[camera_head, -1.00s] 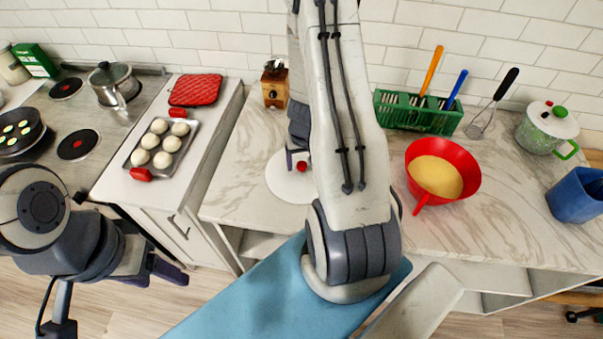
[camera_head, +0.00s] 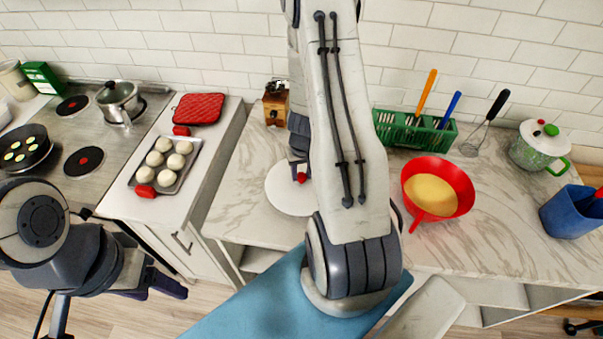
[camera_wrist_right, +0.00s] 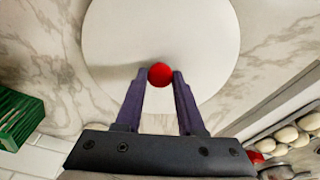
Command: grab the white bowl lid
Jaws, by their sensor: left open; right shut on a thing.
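The white bowl lid (camera_head: 285,198) is a round white disc with a red knob, on or just above the marble counter; I cannot tell which. My right arm covers its right part in the head view. In the right wrist view the lid (camera_wrist_right: 160,35) fills the upper middle. My right gripper (camera_wrist_right: 160,77) is shut on its red knob, one purple finger on each side. In the head view my right gripper (camera_head: 300,173) is mostly hidden by the arm. My left gripper (camera_head: 168,286) is open and empty, low over the floor, well away from the lid.
A red bowl (camera_head: 463,203) with yellow contents stands right of my right arm. Behind it is a green rack (camera_head: 405,132) with utensils. A wooden grinder (camera_head: 276,106) stands behind the lid. A lidded pot (camera_head: 535,150) and blue container (camera_head: 570,213) are further right. Counter left of the lid is clear.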

